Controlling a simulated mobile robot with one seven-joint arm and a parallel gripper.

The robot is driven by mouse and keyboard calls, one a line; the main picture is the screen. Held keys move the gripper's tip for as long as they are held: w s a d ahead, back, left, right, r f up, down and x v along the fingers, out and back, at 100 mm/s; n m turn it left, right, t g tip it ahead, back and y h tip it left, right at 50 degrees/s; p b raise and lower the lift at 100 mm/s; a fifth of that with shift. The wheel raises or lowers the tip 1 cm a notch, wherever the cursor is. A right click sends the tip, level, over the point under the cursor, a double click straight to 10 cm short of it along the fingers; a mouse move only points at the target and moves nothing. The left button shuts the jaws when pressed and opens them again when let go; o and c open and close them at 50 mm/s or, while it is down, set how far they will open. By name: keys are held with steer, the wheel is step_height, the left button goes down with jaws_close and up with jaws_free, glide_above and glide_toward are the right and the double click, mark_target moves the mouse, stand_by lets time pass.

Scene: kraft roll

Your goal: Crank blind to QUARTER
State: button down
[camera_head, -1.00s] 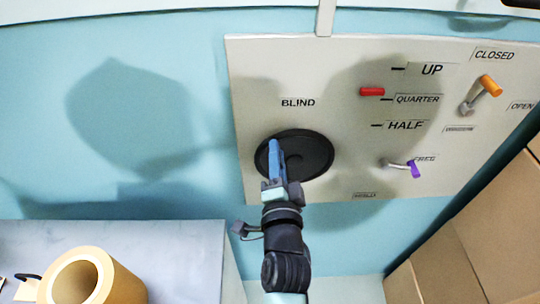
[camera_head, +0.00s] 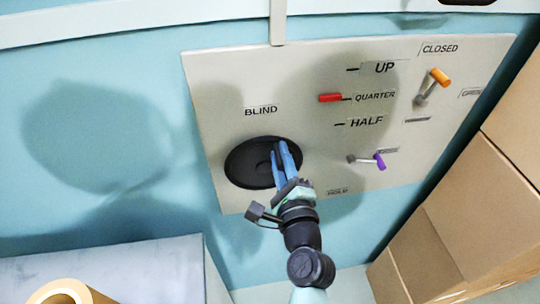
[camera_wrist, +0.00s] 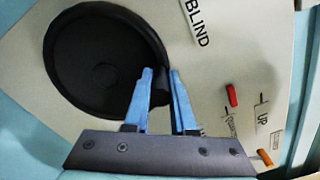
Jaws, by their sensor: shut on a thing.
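The round black blind crank (camera_head: 240,165) is mounted on the pale panel under the BLIND label (camera_head: 261,111). My gripper (camera_head: 281,152) has its blue fingers at the crank's right side. In the wrist view my gripper (camera_wrist: 162,78) is closed around the dark crank knob (camera_wrist: 160,88), near the disc's rim. The knob is mostly hidden by the fingers. The red pointer (camera_head: 330,98) is about level with the tick beside the QUARTER label (camera_head: 375,96), below UP (camera_head: 384,68) and above HALF (camera_head: 366,122). It also shows in the wrist view (camera_wrist: 231,95).
An orange-handled lever (camera_head: 439,77) by CLOSED and a purple-handled lever (camera_head: 380,161) sit on the panel's right. Cardboard boxes (camera_head: 455,200) stand at the right. A kraft roll (camera_head: 68,293) is at lower left near a grey surface (camera_head: 120,268).

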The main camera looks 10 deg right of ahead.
mark_target(297, 155)
steer(key=d+m, duration=0.1)
steer(key=m, duration=0.1)
steer(key=d+f+m, duration=0.2)
steer(key=m, duration=0.1)
steer(key=shift+d+m, duration=0.3)
steer(key=m, duration=0.1)
steer(key=d+f+m, duration=0.1)
steer(key=shift+f+m, duration=0.3)
steer(key=shift+d+f+m, duration=0.15)
steer(key=shift+f+m, duration=0.25)
steer(key=shift+m, duration=0.2)
steer(key=shift+f, duration=0.1)
steer(key=c, duration=0.8)
jaws_free()
steer(key=shift+o, duration=0.2)
steer(key=shift+s, duration=0.15)
